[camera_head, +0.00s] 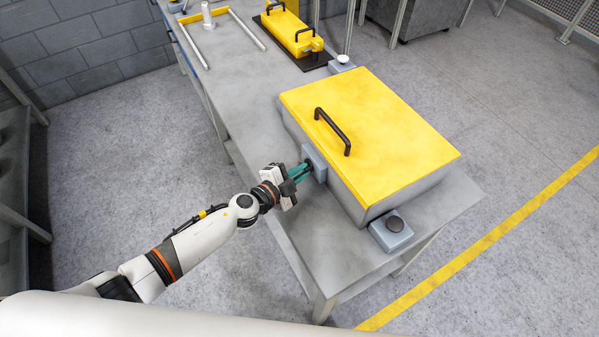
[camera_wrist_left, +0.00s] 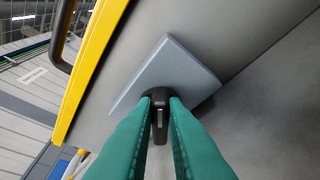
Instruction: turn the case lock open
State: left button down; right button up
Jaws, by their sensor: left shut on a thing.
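The case (camera_head: 365,140) has a grey body, a yellow lid and a black lid handle (camera_head: 333,131). It stands on the grey table with its lid down. On its left side is a square blue-grey lock plate (camera_head: 313,163) with a black lock knob. My left gripper (camera_head: 304,172) reaches this plate from the left. In the left wrist view its teal fingers (camera_wrist_left: 160,100) are shut on the black lock knob (camera_wrist_left: 160,118), in front of the lock plate (camera_wrist_left: 185,68). The fingers hide part of the knob. My right gripper is not in view.
Grey boxes with round knobs stand at the case's near corner (camera_head: 391,231) and far corner (camera_head: 342,64). The table's left strip beside the case is clear.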

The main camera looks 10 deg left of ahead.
pick_arm(q)
jog(key=c, duration=1.5)
grip_release()
jog(key=shift+o, duration=0.2)
jog(key=shift+s, duration=0.1)
jog(key=v, duration=1.2)
jog(key=shift+b, duration=0.3)
jog(key=shift+o, duration=0.6)
